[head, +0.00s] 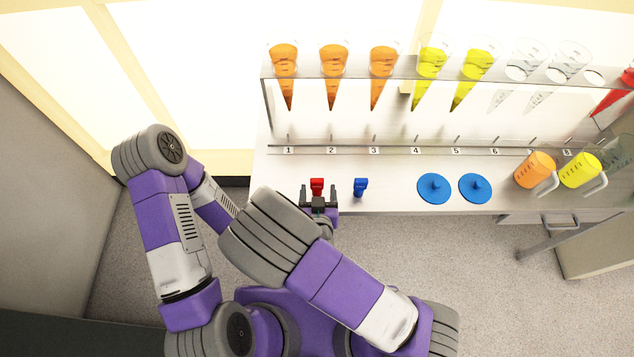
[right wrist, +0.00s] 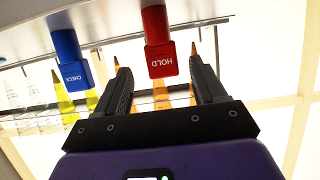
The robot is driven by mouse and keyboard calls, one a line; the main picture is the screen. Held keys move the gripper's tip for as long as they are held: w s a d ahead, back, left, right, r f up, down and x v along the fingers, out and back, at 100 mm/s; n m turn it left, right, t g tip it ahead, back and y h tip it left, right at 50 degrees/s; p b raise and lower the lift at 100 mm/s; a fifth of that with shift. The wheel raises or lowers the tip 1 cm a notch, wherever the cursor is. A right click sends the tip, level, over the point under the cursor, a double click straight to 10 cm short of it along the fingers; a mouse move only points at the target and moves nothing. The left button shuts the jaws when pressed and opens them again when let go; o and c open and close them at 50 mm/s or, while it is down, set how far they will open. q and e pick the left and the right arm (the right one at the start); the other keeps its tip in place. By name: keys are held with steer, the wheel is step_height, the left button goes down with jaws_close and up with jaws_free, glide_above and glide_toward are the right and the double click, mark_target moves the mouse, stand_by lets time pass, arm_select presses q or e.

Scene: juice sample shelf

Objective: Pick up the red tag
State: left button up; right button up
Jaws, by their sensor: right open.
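The red tag (head: 317,183) is at the front edge of the white counter, below the number 2 label. In the right wrist view the red tag (right wrist: 158,45) shows the word HOLD, upside down. My right gripper (head: 318,192) is open in front of it. In the right wrist view my right gripper (right wrist: 158,68) has its two fingers apart, with the red tag lined up between and just beyond their tips. I see no finger closed on the tag. My left gripper is hidden behind my arm.
A blue tag (head: 360,187) marked CHECK is close to the right of the red one. Two blue lids (head: 434,188) and orange and yellow jugs (head: 535,170) stand farther right. A clear rack (head: 390,79) with several cones is above the counter (head: 277,180).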

mark_target(317, 186)
steer(key=shift+b+x, duration=0.35)
steer(key=shift+x, duration=0.55)
steer(key=x, duration=0.1)
steer(key=b+x, duration=0.1)
steer(key=x, duration=0.1)
steer(key=shift+w+a+f, duration=0.1)
steer(key=shift+a+f, duration=0.05)
steer(key=shift+f, duration=0.3)
steer(key=shift+w+f, duration=0.15)
steer(key=shift+w, duration=0.3)
steer(key=c, duration=1)
